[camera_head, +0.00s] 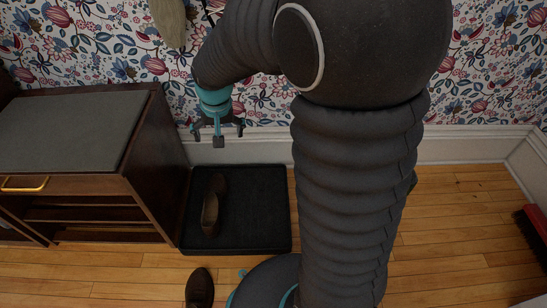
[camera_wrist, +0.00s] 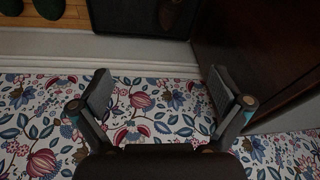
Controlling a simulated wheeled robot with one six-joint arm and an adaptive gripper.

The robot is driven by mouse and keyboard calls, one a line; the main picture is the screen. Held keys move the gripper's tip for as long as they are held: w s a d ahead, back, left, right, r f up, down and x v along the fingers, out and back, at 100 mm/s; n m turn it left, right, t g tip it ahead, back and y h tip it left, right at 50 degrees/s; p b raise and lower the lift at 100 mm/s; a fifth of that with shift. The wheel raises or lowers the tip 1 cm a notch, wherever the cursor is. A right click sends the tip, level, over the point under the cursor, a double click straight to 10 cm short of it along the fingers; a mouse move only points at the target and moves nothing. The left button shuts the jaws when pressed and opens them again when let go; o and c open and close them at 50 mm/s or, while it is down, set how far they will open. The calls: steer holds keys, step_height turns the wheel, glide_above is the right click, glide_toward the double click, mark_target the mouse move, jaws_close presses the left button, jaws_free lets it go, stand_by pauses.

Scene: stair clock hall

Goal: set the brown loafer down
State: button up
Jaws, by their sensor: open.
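A brown loafer (camera_head: 211,207) lies on the black tray (camera_head: 260,208) on the floor, in the tray's left half. Part of the loafer also shows at the top edge of the wrist view (camera_wrist: 171,14), on the tray (camera_wrist: 128,16). My gripper (camera_head: 217,137) is up by the wallpapered wall, above and behind the tray, apart from the loafer. In the wrist view its two fingers (camera_wrist: 163,92) are spread wide with only wallpaper between them.
A dark wooden bench cabinet (camera_head: 150,150) with a grey top stands left of the tray. A dark shoe (camera_head: 200,287) lies on the floor in front. Dark green rounded things (camera_wrist: 48,8) show in the wrist view. A red brush (camera_head: 535,228) is at far right.

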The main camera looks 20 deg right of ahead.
steer(key=s+d+r+t, duration=0.1)
steer(key=s+r, duration=0.2)
steer(key=s, duration=0.4)
steer(key=s+d+r+n+t, duration=0.1)
steer(key=s+r, duration=0.3)
steer(key=s, duration=0.4)
steer(key=s+d+r+n+t, duration=0.1)
steer(key=s+d+r, duration=0.2)
steer(key=s, duration=0.4)
steer(key=shift+s+d+r, duration=0.25)
steer(key=shift+r, duration=0.4)
